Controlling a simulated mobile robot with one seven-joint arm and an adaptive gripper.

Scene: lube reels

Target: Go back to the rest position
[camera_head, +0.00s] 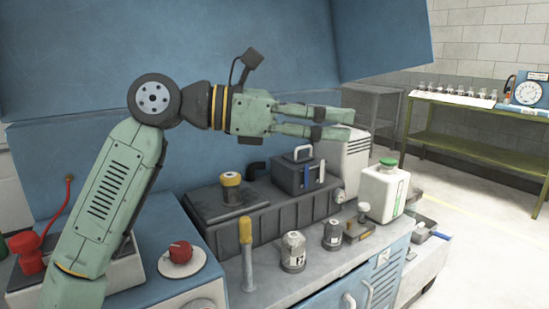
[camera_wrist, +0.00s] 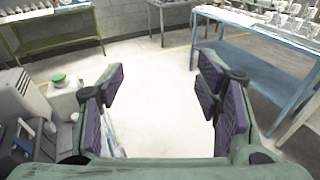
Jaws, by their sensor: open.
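My gripper (camera_head: 335,124) is held up in the air above the workbench in the head view, pointing right. Its two fingers are apart with nothing between them. In the wrist view my gripper (camera_wrist: 163,95) shows its purple-padded fingers wide apart, with bare floor beyond. My arm is bent, rising from the lower left and reaching right. The gripper touches none of the things on the bench.
Below are a dark box with a handle (camera_head: 298,172), a white jug with green cap (camera_head: 384,190), small canisters (camera_head: 293,251) and a yellow-topped post (camera_head: 246,252). A blue panel (camera_head: 230,45) stands behind my arm. A green table (camera_head: 480,145) stands right; open floor lies between.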

